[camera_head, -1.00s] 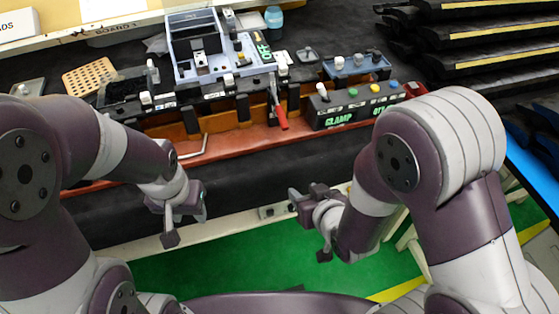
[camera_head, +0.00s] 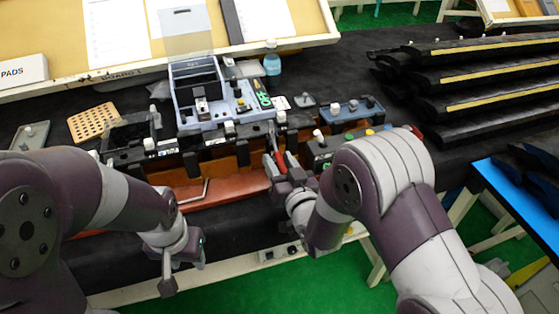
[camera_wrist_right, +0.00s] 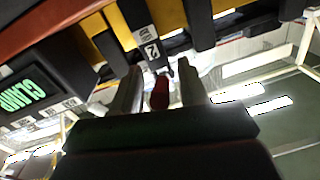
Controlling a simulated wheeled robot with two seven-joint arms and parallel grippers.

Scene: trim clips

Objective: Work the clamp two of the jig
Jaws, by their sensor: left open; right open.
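The jig (camera_head: 220,140) stands on the dark bench at the middle, with several black clamp blocks along its front edge. A clamp lever with a red handle (camera_head: 280,161) hangs at the jig's front right. In the right wrist view the red handle (camera_wrist_right: 160,92) lies between the two fingers, below a black block marked 2 (camera_wrist_right: 150,48). My right gripper (camera_head: 287,174) is open around the red handle; I cannot tell whether a finger touches it. My left gripper (camera_head: 190,250) is open and empty, in front of the bench, left of the jig's middle.
A bent metal rod (camera_head: 195,192) lies at the front. Black trim strips (camera_head: 480,75) are stacked at the right.

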